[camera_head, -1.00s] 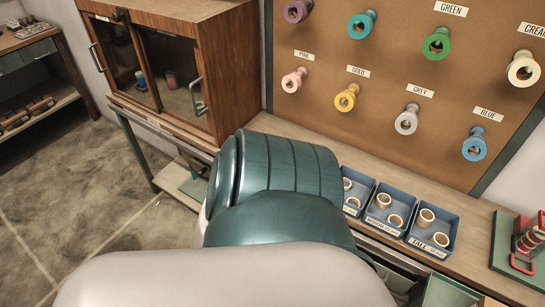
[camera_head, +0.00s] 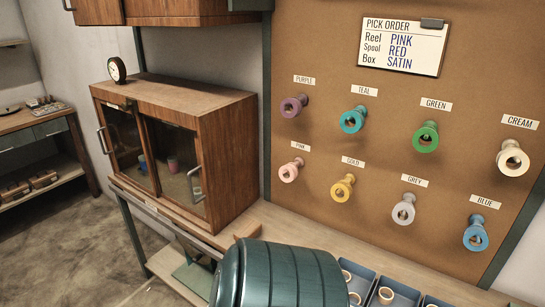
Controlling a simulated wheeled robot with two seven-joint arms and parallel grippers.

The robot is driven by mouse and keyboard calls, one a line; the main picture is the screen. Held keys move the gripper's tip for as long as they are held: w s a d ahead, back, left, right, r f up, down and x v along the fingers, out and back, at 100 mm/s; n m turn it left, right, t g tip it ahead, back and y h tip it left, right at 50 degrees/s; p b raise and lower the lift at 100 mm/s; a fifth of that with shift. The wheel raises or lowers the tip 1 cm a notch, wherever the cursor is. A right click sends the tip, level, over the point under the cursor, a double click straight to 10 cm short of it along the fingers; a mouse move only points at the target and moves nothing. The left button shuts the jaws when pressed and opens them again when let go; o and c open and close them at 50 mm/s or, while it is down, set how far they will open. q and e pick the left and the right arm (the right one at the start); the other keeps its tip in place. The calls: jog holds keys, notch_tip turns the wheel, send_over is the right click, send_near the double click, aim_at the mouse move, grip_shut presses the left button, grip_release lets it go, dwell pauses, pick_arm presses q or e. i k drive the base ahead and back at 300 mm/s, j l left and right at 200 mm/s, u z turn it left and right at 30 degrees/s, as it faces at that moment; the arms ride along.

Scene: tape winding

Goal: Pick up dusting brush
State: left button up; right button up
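I cannot make out a dusting brush in the head view. Neither gripper is in view. A teal, ribbed part of what looks like my own arm fills the bottom middle and hides part of the workbench (camera_head: 262,218) and the trays behind it.
A wooden cabinet (camera_head: 226,150) with closed glass doors stands left on the bench, a small clock (camera_head: 117,69) on top. A pegboard (camera_head: 322,125) holds several coloured reels and a pick order card (camera_head: 403,45). Blue trays (camera_head: 402,295) with rings sit lower right. A side shelf (camera_head: 35,127) stands far left.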

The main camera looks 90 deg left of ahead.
aim_at(251, 228)
jog(key=i+j, duration=0.1)
jog(key=i, duration=0.3)
jog(key=u, duration=3.25)
